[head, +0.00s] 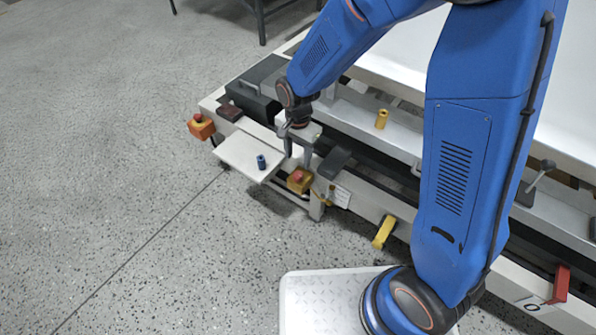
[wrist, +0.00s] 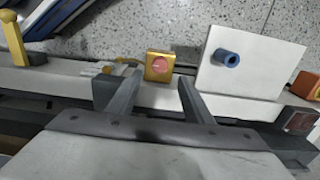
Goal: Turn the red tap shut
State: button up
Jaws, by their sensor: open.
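A red lever handle (head: 559,284), which looks like the red tap, is on the front of the bench at the lower right of the head view. It stands up at an angle beside a pale plate (head: 532,307) with a round mark. The red handle does not show in the wrist view. My gripper (head: 298,158) is far to its left, over the bench's left end, pointing down. Its two fingers also show in the wrist view (wrist: 158,84), apart with nothing held between them. Beyond the fingertips there is a yellow box with a red button (wrist: 159,66).
A yellow lever (head: 384,232) sits on the bench front between my gripper and the red handle. A blue cylinder (head: 261,162) stands on a white shelf (head: 240,153). An orange box with a red button (head: 201,126) is at the far left. A yellow cylinder (head: 382,119) stands on the ledge.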

aim_at(298, 174)
notch_tip(298, 174, down, 8)
jog(key=shift+f, duration=0.25)
jog(key=shift+c, duration=0.3)
jog(key=c, duration=1)
